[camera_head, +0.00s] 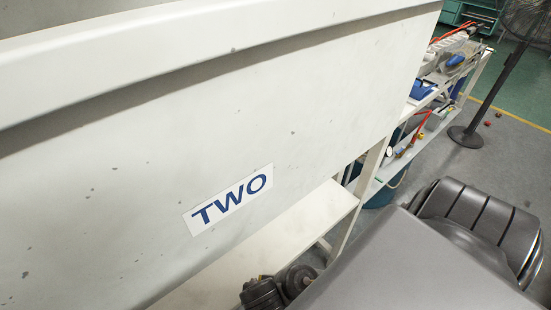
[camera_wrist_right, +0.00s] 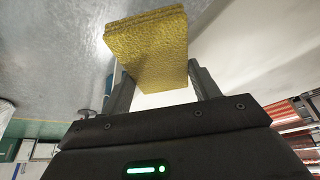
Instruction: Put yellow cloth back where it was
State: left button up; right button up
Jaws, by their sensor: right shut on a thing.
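The yellow cloth (camera_wrist_right: 148,50) is a thick, folded, rough-textured block in the right wrist view. My right gripper (camera_wrist_right: 160,82) is shut on it, with one finger on each side. The cloth stands out past the fingertips, and its lower end sits between the fingers. The cloth does not show in the head view. My left gripper is in neither view.
In the head view, a large white panel with a "TWO" label (camera_head: 229,199) fills the left and centre. A pale ledge (camera_head: 270,245) runs beneath it. A cluttered shelf (camera_head: 400,160) and a black fan (camera_head: 500,75) stand beyond, with open grey floor (camera_head: 505,150) on the right.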

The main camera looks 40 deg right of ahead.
jog(key=w+d+p, duration=0.1)
jog(key=w+d, duration=0.1)
jog(key=w+d+p, duration=0.1)
jog(key=w+d, duration=0.1)
jog(key=w+d+p, duration=0.2)
jog(key=shift+d+r, duration=0.2)
jog(key=shift+r, duration=0.2)
jog(key=p, duration=0.2)
send_over(276, 237)
jog(key=a, duration=0.1)
jog(key=shift+s+f, duration=0.4)
jog(key=shift+s, duration=0.05)
notch_tip(276, 237, down, 4)
jog(key=shift+r+b, duration=0.25)
jog(key=shift+b, duration=0.75)
jog(key=o, duration=1)
jog(key=shift+c, duration=0.2)
jog(key=shift+a+r, duration=0.1)
